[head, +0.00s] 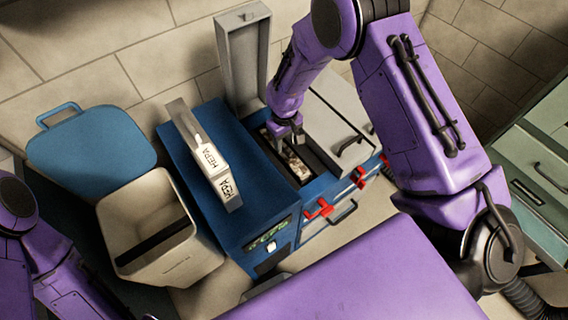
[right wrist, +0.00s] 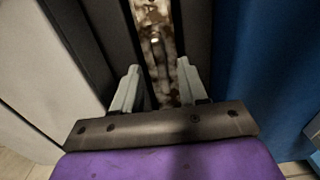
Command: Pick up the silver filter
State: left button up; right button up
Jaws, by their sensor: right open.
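A silver filter with a mottled brown and white face (head: 298,170) sits in an open dark slot in the top of the blue machine (head: 200,135). In the right wrist view the filter (right wrist: 150,14) runs away between dark slot walls, with a small metal piece along its middle. My right gripper (head: 287,129) is above the far end of the slot and points down. In the right wrist view its two grey fingers (right wrist: 157,82) are apart, one on each side of the filter's line. I cannot tell whether they touch it. My left gripper is out of view.
A white HEPA filter (head: 210,160) lies on the machine's top, left of the slot. A grey lid (head: 243,60) stands open behind. Red latches (head: 319,209) stick out in front. A beige bin (head: 150,235) with a blue lid (head: 90,150) stands at left.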

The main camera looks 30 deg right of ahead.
notch_tip(320, 180, down, 2)
jog(key=shift+w+f, duration=0.1)
jog(key=shift+f, duration=0.1)
jog(key=shift+a, duration=0.1)
grip_shut()
jog(key=shift+r, duration=0.1)
dwell(1.1)
